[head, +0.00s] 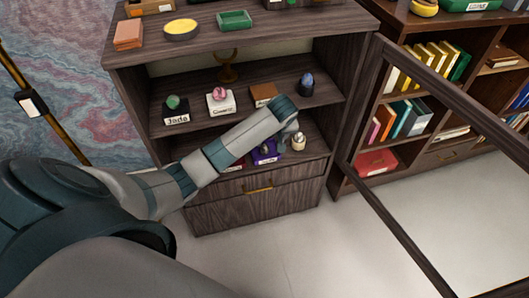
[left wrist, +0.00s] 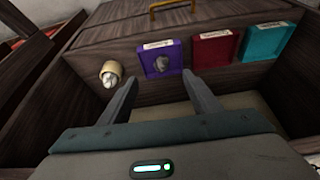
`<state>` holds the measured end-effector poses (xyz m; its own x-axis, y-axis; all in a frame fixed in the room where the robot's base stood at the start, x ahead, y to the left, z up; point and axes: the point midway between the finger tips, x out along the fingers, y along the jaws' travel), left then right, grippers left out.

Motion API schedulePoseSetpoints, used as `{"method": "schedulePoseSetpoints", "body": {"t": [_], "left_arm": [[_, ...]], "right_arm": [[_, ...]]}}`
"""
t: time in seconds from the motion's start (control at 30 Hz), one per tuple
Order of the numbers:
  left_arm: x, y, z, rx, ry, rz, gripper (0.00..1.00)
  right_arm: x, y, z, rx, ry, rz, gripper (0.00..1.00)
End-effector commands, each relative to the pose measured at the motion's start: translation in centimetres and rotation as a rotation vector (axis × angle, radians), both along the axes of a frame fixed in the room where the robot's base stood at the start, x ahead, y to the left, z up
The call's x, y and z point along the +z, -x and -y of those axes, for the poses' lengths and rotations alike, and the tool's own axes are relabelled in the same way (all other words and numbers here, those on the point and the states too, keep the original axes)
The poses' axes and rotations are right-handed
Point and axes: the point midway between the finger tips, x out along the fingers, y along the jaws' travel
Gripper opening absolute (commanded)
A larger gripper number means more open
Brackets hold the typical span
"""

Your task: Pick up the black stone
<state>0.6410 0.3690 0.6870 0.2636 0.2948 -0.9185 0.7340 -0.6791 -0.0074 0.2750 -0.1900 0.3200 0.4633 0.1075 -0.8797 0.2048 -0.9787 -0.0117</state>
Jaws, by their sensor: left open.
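A dark grey, rounded stone (left wrist: 161,64) sits on a purple stand (left wrist: 174,52) with a white label in the left wrist view. In the head view the purple stand (head: 260,158) is on the lower shelf, partly covered by my arm. I cannot tell whether this stone is the black one; a dark bluish stone (head: 307,79) also stands on the middle shelf. My left gripper (left wrist: 162,95) is open and empty, its fingers apart on either side of a line towards the purple stand. My left gripper (head: 293,133) reaches into the lower shelf. My right gripper is out of view.
A pale stone on a round cream base (left wrist: 110,73) stands beside the purple stand. A red stand (left wrist: 215,45) and a teal stand (left wrist: 265,40) are empty on the other side. An open framed door (head: 445,95) hangs at the cabinet's right.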

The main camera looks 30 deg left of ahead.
Motion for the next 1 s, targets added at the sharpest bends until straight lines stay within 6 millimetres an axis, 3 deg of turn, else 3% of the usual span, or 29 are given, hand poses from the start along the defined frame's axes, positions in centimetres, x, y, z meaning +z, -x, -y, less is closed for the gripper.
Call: {"method": "schedulePoseSetpoints", "body": {"t": [0.17,0.57,0.77,1.0], "left_arm": [[2.0,-0.3,-0.2,0.039,-0.006,0.016,0.57],[1.9,-0.3,-0.3,0.041,-0.007,0.014,0.57],[0.2,-0.8,-0.9,0.04,-0.007,0.012,0.57],[-3.6,-1.8,-2.2,0.042,-0.007,0.012,0.57]], "right_arm": [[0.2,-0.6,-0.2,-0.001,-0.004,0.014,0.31],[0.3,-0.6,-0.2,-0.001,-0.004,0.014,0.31],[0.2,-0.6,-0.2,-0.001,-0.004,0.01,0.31],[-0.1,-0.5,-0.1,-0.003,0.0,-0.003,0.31]]}}
